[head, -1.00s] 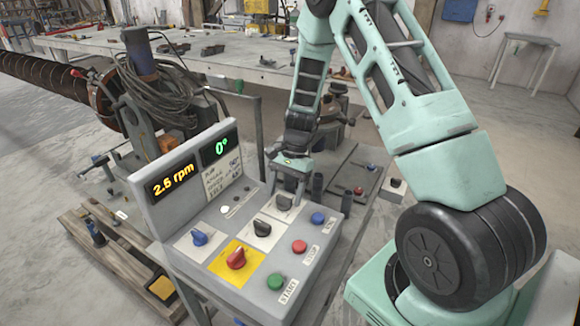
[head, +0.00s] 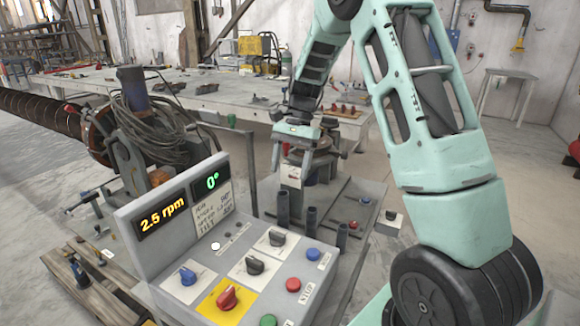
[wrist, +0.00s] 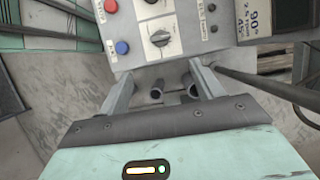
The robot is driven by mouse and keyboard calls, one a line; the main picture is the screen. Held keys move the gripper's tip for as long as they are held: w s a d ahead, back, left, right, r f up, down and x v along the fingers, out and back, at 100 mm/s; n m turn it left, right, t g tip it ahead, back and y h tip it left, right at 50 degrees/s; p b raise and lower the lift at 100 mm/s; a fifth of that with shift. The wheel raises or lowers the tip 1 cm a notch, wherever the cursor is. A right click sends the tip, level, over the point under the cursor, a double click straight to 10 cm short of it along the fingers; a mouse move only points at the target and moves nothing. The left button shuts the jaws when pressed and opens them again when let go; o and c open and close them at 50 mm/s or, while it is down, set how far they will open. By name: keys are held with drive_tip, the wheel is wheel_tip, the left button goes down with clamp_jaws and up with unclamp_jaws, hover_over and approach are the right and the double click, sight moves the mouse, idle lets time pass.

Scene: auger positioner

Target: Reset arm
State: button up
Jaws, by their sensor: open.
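My gripper (head: 291,172) is open and empty, held above and behind the far edge of the grey control panel (head: 180,262). In the wrist view its two fingers (wrist: 163,80) stand apart, with panel and floor showing between them. The panel has a black knob (head: 277,238) at its back right, another black knob (head: 255,264), a blue knob (head: 188,275) and a red knob (head: 227,297) on a yellow plate. Blue (head: 313,254), red (head: 293,284) and green (head: 268,320) buttons line its right side. The displays read 2.5 rpm (head: 164,214) and 0° (head: 212,183).
The auger (head: 40,108) lies at left, by a stand with coiled cables (head: 160,118). A long workbench (head: 215,97) with loose parts crosses the back. Short dark tubes (head: 311,217) stand beyond the panel. Open floor lies at right around a small table (head: 508,73).

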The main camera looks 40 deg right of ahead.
idle(0.5)
drive_tip(key=s+a+r+n+h, duration=0.1)
drive_tip(key=s+a+n, duration=0.45)
drive_tip(key=a, duration=0.65)
drive_tip(key=s+a+r+n+h, duration=0.1)
drive_tip(key=s+a+n, duration=0.4)
drive_tip(key=a, duration=0.6)
drive_tip(key=s+a+n, duration=0.4)
drive_tip(key=s+n, duration=0.1)
drive_tip(key=s, duration=0.3)
drive_tip(key=s+a+f+n+t+h, duration=0.1)
drive_tip(key=s+a+n, duration=0.3)
drive_tip(key=s+n, duration=0.2)
drive_tip(key=shift+s+t+h, duration=0.3)
drive_tip(key=shift+s, duration=0.8)
drive_tip(key=shift+a, duration=0.1)
